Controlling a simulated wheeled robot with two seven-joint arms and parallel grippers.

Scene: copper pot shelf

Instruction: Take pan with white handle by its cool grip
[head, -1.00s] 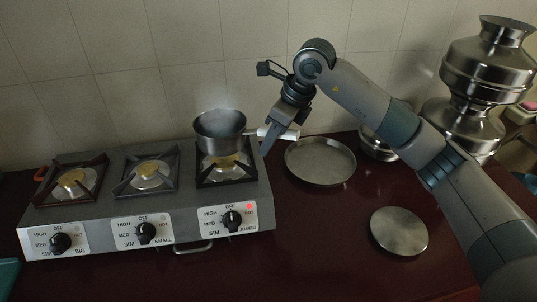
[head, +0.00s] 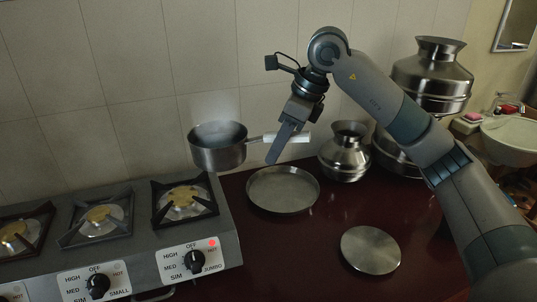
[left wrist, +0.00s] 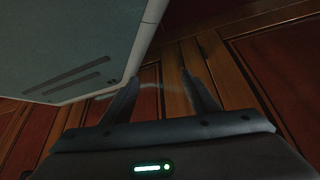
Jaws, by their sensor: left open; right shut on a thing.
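The pan (head: 218,148) is a steaming metal saucepan with a white handle (head: 292,137) pointing right. In the head view it hangs above the counter, at the back right of the stove and off the burner. My right gripper (head: 278,148) is shut on the white handle; its fingers cover part of it. My left gripper (left wrist: 155,92) shows only in the left wrist view, open and empty, facing brown wooden panels.
The stove (head: 150,225) has a red light lit by the JUMBO knob. A shallow round pan (head: 283,190) lies below and right of the saucepan. A flat lid (head: 370,250) lies nearer. Metal pots (head: 345,152) stand behind. The counter (head: 290,250) between is bare.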

